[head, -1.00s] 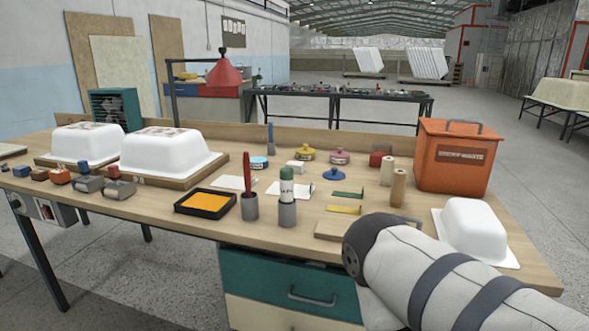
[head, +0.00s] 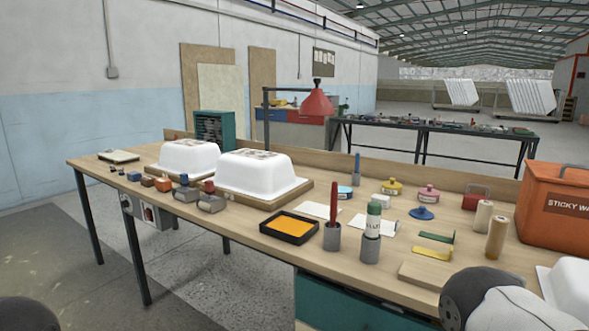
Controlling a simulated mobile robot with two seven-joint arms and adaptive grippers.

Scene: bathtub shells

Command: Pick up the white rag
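I cannot pick out the white rag for certain in the head view. A small white folded thing (head: 380,201) lies mid-table, behind a flat white sheet (head: 378,225) near the green-topped bottle. Another flat white sheet (head: 317,210) lies to the left, by the red-handled tool. They are too small to tell cloth from paper. Neither gripper shows; only part of my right arm is at the bottom right and a dark rounded part at the bottom left.
The wooden table (head: 230,222) carries two white tub shells (head: 262,173), a black tray with orange inside (head: 289,227), a grey cup with a red-handled tool (head: 332,236), rollers (head: 496,238) and an orange bin (head: 558,207). Open floor (head: 60,262) lies at the left.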

